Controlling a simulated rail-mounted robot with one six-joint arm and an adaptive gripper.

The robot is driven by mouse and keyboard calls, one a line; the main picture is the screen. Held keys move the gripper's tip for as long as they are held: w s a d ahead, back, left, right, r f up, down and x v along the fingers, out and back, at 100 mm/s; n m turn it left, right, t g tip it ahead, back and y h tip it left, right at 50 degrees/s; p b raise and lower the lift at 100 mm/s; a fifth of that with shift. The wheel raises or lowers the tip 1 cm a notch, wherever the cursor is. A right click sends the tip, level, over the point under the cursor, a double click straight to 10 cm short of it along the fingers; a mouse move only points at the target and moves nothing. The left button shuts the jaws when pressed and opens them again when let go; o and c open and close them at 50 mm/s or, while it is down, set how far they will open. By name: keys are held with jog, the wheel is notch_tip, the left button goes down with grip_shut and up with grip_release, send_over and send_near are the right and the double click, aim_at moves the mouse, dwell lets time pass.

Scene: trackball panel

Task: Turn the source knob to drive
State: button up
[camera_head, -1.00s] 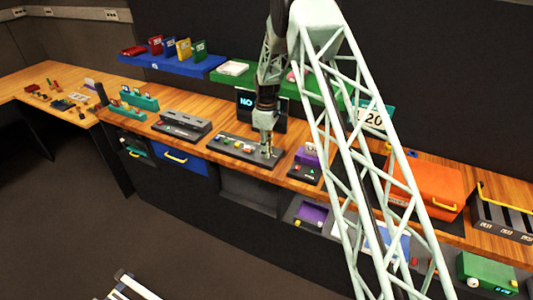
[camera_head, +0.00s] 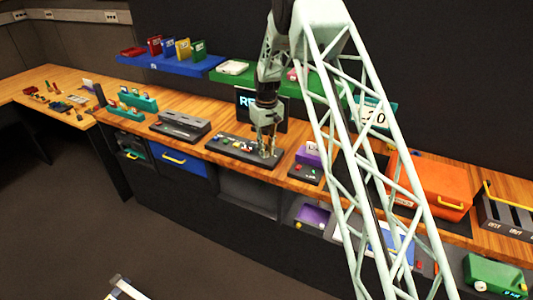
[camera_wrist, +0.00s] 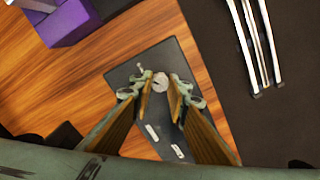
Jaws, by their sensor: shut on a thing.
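The dark trackball panel (camera_head: 240,154) lies on the wooden counter and also shows in the wrist view (camera_wrist: 183,57). A round grey knob (camera_wrist: 160,85) stands at its end; I take this as the source knob, though no label is readable. My gripper (camera_head: 266,155) points down at the panel's right end. In the wrist view my gripper (camera_wrist: 160,78) has its fingertips on both sides of the knob, shut on it. The screen (camera_head: 247,98) behind is partly hidden by my arm; its visible letters start with "R". The knob is hidden in the head view.
A purple block (camera_head: 307,154) on a small dark panel stands right of the gripper; the purple block also shows in the wrist view (camera_wrist: 68,22). A grey device (camera_head: 181,126) stands to the left. Shelves (camera_head: 285,91) run behind. Bare counter lies around the panel.

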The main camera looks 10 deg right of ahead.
aim_at(267, 152)
jog(key=shift+m, duration=0.9)
jog(key=o, duration=0.8)
jog(key=shift+o, duration=0.2)
jog(key=shift+r, duration=0.1)
notch_tip(267, 152, up, 12)
jog(key=shift+b, duration=0.3)
dwell(0.3)
